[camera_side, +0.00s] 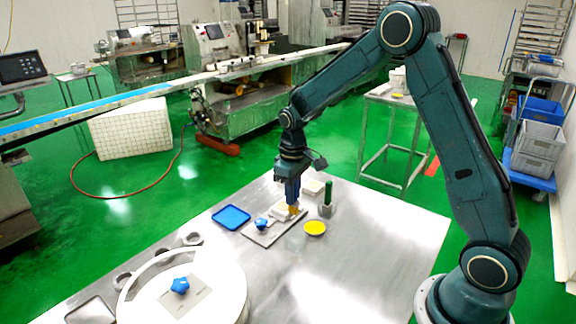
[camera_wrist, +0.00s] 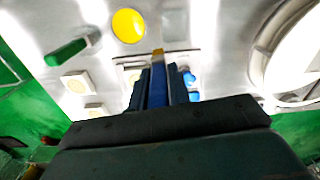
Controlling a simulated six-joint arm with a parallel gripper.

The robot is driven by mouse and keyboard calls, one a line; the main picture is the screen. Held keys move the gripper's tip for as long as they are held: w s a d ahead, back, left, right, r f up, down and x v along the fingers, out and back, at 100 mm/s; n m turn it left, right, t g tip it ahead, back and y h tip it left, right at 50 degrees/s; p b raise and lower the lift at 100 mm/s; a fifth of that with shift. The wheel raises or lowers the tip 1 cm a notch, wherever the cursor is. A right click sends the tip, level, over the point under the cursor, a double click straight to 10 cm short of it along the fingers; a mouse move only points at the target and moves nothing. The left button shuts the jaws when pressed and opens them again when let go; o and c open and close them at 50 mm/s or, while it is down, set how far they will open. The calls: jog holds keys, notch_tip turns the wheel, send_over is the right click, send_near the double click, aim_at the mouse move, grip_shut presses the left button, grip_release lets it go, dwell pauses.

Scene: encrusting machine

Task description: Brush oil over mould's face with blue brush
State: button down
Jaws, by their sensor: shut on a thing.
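My gripper (camera_side: 291,181) is shut on the blue brush (camera_wrist: 158,88), which points down with its tan bristles (camera_side: 293,209) lowest. The bristles are at the right end of a pale mould (camera_side: 279,211) on a grey plate (camera_side: 262,238). I cannot tell whether they touch the mould. In the wrist view the brush and fingers hide part of the mould (camera_wrist: 133,74). A yellow dish (camera_side: 315,229), apparently the oil, stands to the right of the plate; it also shows in the wrist view (camera_wrist: 129,25).
A blue star-shaped knob (camera_side: 262,223) sits on the plate. A blue tray (camera_side: 231,217) lies left of it. A large white round piece (camera_side: 235,290) fills the table's front left. The table's right is clear.

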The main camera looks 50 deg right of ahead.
jog(key=shift+w+a+m, duration=0.15)
jog(key=shift+a+m, duration=0.1)
jog(key=shift+m, duration=0.45)
jog(key=shift+w, duration=0.1)
jog(key=w+d+r, duration=0.2)
jog(key=w+r, duration=0.1)
jog(key=w, duration=0.3)
jog(key=shift+d+r, duration=0.3)
jog(key=shift+d, duration=0.05)
